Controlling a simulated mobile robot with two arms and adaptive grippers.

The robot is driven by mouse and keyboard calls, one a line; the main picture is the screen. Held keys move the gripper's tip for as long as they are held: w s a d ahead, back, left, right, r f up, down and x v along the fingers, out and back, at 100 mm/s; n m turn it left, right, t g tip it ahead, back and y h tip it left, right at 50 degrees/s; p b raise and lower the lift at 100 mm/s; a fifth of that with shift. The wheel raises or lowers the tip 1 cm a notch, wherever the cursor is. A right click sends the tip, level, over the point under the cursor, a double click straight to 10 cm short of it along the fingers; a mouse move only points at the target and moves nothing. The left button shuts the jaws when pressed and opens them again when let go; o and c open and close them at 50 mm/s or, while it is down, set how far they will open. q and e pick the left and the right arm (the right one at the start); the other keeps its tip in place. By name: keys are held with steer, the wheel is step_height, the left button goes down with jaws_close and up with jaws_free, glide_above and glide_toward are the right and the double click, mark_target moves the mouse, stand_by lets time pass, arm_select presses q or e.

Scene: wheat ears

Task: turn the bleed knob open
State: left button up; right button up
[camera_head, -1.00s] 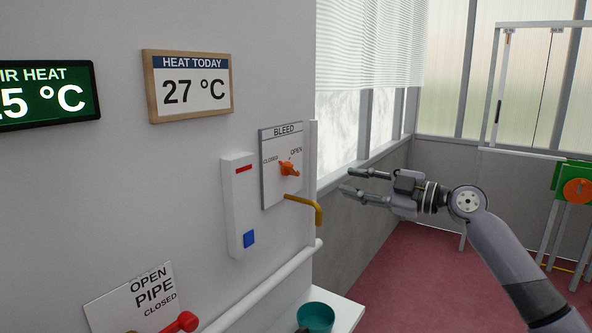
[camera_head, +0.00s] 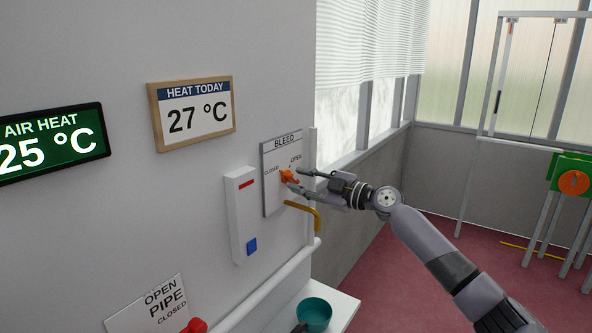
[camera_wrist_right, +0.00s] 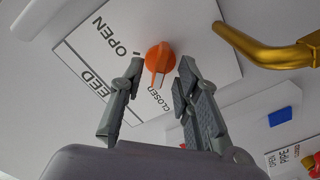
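The orange bleed knob (camera_head: 288,176) sits on the white BLEED plate (camera_head: 270,190) on the wall. In the right wrist view the knob (camera_wrist_right: 158,58) has its narrow, pale-tipped end towards the word CLOSED. My right gripper (camera_head: 296,180) is at the knob, its fingers partly covering it in the head view. In the right wrist view the gripper (camera_wrist_right: 161,72) is open, with one finger on each side of the knob and gaps visible between. Contact is not visible. My left gripper is not in view.
A bent brass spout (camera_head: 306,208) projects just below the plate. A white box with a blue button (camera_head: 251,246) is on the wall to the left. A white pipe (camera_head: 268,287) runs below. A teal bowl (camera_head: 315,314) stands on a white shelf (camera_head: 345,310).

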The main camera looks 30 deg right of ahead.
steer(key=shift+p+x, duration=0.3)
steer(key=shift+x, duration=0.8)
steer(key=shift+c, duration=0.6)
jaws_close()
